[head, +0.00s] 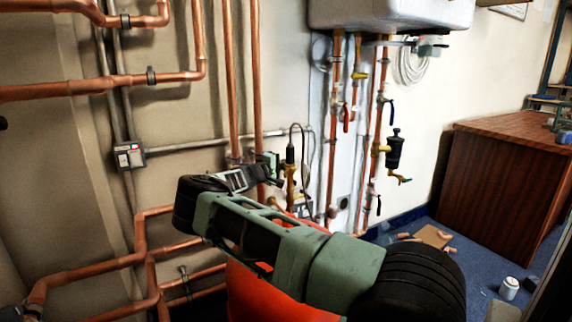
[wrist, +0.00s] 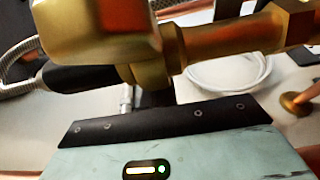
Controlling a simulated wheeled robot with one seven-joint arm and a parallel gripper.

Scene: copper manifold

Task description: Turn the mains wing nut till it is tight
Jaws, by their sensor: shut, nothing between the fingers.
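In the wrist view a large brass fitting (wrist: 100,40) fills the upper left, with a brass stem (wrist: 235,38) running right from it. A black sleeve (wrist: 85,74) shows below the fitting. I cannot pick out the mains wing nut for certain in either view. In the head view a brass valve assembly (head: 291,188) stands upright by the copper pipes, with a black top. My gripper (head: 269,162) is shut and empty just left of this valve. Its fingertips are too small and partly hidden there, so I cannot tell whether they touch the brass.
Vertical copper pipes (head: 232,80) rise close behind my gripper. A white boiler (head: 390,14) hangs above right, with valved pipes below it. A black filter (head: 394,152) hangs farther right. A wooden cabinet (head: 500,180) stands at right. Loose parts and a can (head: 508,288) lie on the blue floor.

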